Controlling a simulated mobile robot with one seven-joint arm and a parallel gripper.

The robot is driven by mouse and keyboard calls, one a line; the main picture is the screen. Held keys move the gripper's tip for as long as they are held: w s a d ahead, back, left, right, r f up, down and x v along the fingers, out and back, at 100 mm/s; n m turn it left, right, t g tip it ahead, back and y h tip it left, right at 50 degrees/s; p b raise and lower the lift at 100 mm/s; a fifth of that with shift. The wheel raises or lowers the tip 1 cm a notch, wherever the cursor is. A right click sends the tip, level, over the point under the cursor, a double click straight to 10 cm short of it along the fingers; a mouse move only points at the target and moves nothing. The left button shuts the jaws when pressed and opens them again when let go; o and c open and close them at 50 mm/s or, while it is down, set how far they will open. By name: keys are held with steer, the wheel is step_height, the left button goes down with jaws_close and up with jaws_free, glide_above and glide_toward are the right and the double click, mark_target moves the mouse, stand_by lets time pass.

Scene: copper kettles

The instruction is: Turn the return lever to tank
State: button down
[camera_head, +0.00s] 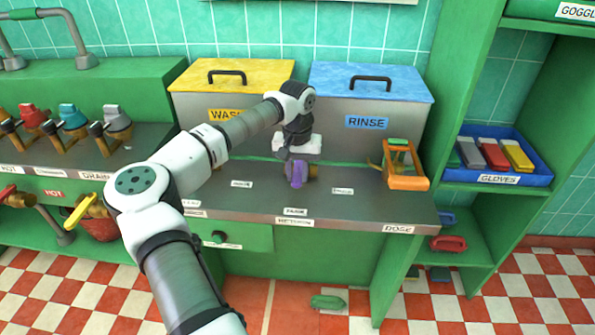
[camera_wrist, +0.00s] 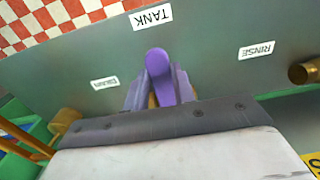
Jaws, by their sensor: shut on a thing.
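The return lever (camera_head: 297,174) is purple with a brass-coloured base and stands on the grey counter between the DRAIN, RINSE and TANK labels. In the wrist view the purple lever (camera_wrist: 159,72) points at the upside-down TANK label (camera_wrist: 151,17), its rounded tip just short of it. The DRAIN label (camera_wrist: 104,83) is to the left and the RINSE label (camera_wrist: 256,50) to the right. My gripper (camera_wrist: 160,88) is shut on the lever, one finger on each side. In the head view my gripper (camera_head: 297,158) comes down from above, and its fingers are hard to make out.
The yellow-lidded WASH tank (camera_head: 190,105) and blue-lidded RINSE tank (camera_head: 335,139) stand behind the lever. An orange-framed dispenser (camera_head: 408,182) is at the counter's right end. Several coloured levers (camera_head: 68,115) are at the left. The counter front (camera_head: 262,208) is clear.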

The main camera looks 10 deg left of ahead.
steer(key=shift+a, duration=0.1)
steer(key=c, duration=1.2)
jaws_free()
steer(key=shift+o, duration=0.2)
steer(key=shift+r, duration=0.1)
step_height(320, 180, up, 14)
steer(key=b, duration=0.1)
